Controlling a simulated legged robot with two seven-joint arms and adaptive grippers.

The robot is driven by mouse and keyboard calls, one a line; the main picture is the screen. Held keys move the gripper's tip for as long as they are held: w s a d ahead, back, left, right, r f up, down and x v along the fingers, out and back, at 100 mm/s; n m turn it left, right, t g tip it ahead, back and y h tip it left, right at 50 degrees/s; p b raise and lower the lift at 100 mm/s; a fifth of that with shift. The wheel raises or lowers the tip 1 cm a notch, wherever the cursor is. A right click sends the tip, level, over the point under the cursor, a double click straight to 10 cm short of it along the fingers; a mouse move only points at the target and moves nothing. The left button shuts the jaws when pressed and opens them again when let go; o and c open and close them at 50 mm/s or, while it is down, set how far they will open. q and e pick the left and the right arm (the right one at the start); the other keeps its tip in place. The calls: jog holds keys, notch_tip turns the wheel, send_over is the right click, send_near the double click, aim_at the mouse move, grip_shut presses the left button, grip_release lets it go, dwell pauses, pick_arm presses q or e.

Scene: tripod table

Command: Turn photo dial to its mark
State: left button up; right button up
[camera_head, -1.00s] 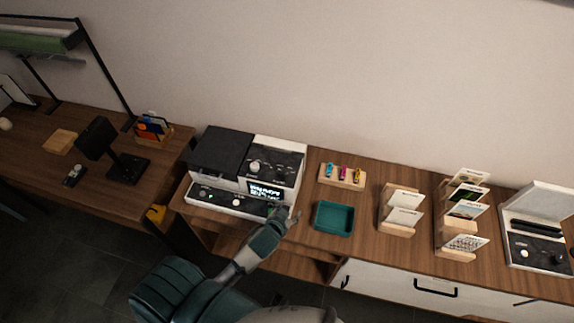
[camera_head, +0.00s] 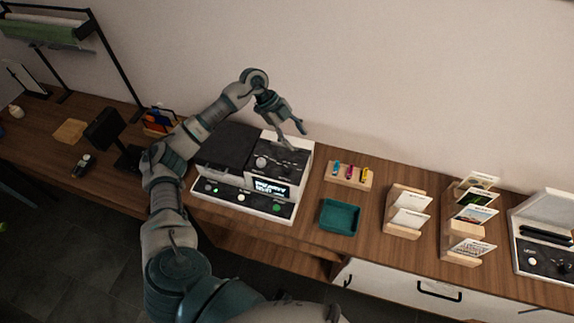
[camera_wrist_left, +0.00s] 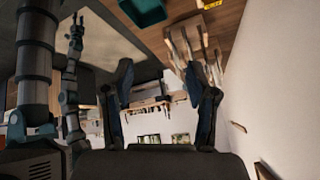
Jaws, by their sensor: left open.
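The photo machine (camera_head: 232,191) is a white and black unit with a lit screen (camera_head: 270,188). A pale round dial (camera_head: 262,162) sits on its black upper panel, with smaller controls beside it. The dial's mark is too small to make out. My left gripper (camera_head: 292,135) is open and empty, above the panel's back right part, apart from the dial. Its spread fingers also show in the left wrist view (camera_wrist_left: 160,85), where the dial is not seen. My right gripper (camera_wrist_left: 76,32) appears far off in the left wrist view; its jaws are too small to judge.
My left arm crosses over the machine's left side. A teal tray (camera_head: 340,216) and a wooden holder with coloured pieces (camera_head: 347,174) stand to its right, then card racks (camera_head: 404,212) and another white-and-black unit (camera_head: 545,245). A black stand (camera_head: 104,130) is at left.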

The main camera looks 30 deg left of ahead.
aim_at(287, 167)
pick_arm(q)
jog(key=s+a+r+n+y, duration=0.1)
jog(key=s+a+n+y, duration=0.15)
jog(key=a, duration=0.65)
jog(key=shift+g, duration=0.5)
jog(key=x, duration=1.1)
jog(key=p+x, duration=0.1)
jog(key=x, duration=0.5)
jog(key=shift+w+d, duration=0.25)
jog(key=shift+w, duration=0.05)
jog(key=shift+r, duration=0.1)
grip_shut()
